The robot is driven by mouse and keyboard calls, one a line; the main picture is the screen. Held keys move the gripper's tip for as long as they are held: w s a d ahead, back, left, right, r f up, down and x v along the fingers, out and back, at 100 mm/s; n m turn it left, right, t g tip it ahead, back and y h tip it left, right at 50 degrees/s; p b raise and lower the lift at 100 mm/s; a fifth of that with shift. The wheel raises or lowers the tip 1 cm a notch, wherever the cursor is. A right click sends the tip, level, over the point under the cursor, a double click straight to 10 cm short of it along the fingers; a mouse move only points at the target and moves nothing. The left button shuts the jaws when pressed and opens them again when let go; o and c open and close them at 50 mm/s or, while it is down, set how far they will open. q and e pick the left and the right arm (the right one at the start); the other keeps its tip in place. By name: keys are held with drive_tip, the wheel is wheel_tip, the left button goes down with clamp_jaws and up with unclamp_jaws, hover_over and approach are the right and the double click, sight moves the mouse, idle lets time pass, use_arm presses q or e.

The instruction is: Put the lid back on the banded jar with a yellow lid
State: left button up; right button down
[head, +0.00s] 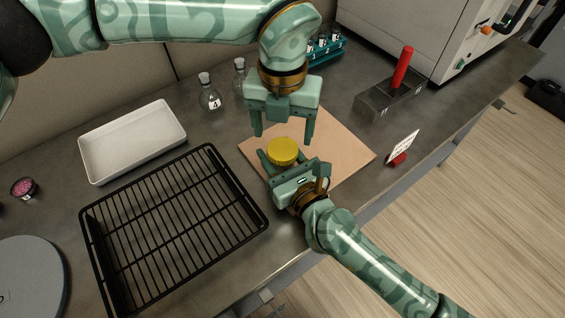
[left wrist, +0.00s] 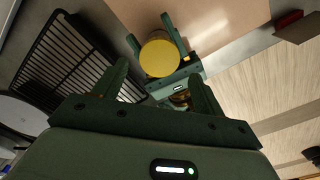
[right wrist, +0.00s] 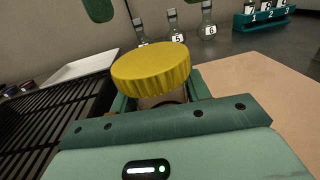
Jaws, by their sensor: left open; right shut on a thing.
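The yellow ribbed lid (head: 282,150) sits on top of the jar, level with the rim as far as I can see. In the right wrist view the lid (right wrist: 152,67) covers most of the jar body (right wrist: 163,99), and its bands are hardly visible. My right gripper (head: 286,164) is shut on the jar body below the lid. My left gripper (head: 283,130) is open and empty, pointing down over the lid, its fingers apart from it. In the left wrist view the lid (left wrist: 160,58) lies just beyond my left fingertips.
A tan board (head: 345,150) lies beneath and behind the jar. A black wire rack (head: 175,225) and a white tray (head: 132,140) are to the left. Flasks (head: 209,98), a red-handled block (head: 390,95) and a small sign (head: 402,148) stand around. The board's right part is clear.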

sight(282, 148)
use_arm(q)
drive_tip(key=shift+s+d+r+n+h, duration=0.15)
drive_tip(key=shift+d+r+n, duration=0.2)
drive_tip(key=shift+n, duration=0.25)
drive_tip(key=shift+w+d+r+n+h, duration=0.15)
drive_tip(key=shift+d+r+n, duration=0.1)
drive_tip(key=shift+r+n, duration=0.3)
drive_tip(key=n, duration=0.1)
drive_tip(key=r+n, duration=0.1)
drive_tip(key=n, duration=0.2)
drive_tip(key=shift+a+r+n, duration=0.3)
drive_tip(key=shift+n, duration=0.05)
drive_tip(key=n, duration=0.2)
drive_tip(key=shift+a+r+n, duration=0.1)
drive_tip(key=shift+a+n, duration=0.2)
drive_tip(key=shift+a, duration=0.05)
drive_tip(key=shift+f, duration=4)
